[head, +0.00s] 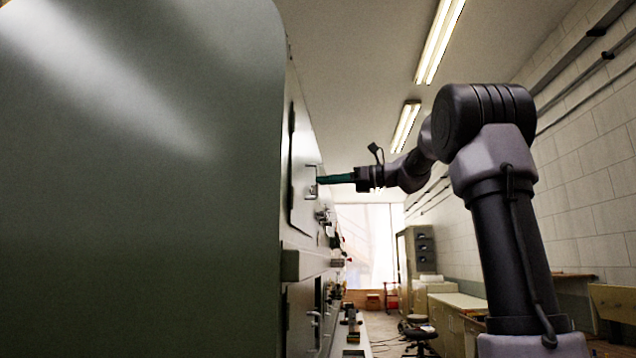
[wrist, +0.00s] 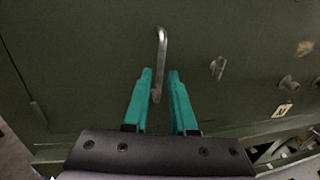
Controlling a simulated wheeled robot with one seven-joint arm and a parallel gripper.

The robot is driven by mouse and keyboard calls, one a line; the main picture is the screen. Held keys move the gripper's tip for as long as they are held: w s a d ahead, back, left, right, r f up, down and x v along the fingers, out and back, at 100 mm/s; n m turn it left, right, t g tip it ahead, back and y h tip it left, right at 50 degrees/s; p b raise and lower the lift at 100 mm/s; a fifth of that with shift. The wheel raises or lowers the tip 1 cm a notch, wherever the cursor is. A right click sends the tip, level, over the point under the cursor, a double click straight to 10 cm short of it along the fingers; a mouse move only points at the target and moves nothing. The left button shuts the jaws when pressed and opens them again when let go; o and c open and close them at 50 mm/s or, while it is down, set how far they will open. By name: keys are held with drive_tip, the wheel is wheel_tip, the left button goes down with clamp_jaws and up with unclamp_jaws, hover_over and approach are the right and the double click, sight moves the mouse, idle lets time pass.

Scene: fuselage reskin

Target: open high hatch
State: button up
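The high hatch (head: 301,170) is a dark green panel on the side of the fuselage, seen nearly edge-on in the head view. It looks shut. Its metal handle (wrist: 162,50) is a bent bar standing out from the hatch face in the wrist view. My gripper (wrist: 160,73) has two teal fingers, spread apart, with the lower end of the handle showing between them. A gap shows on both sides of the bar, more on the right. In the head view my gripper (head: 318,180) reaches left to the hatch at the handle; contact there is too small to tell.
A large green fuselage wall (head: 140,180) fills the left side. A ledge (head: 300,263) juts out below the hatch. A small latch (wrist: 218,67) sits right of the handle. Desks (head: 455,305), a stool (head: 417,330) and a cabinet (head: 416,250) stand further back along the aisle.

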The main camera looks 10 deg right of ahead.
sight(318, 194)
drive_tip(key=shift+x, duration=1.55)
clamp_jaws()
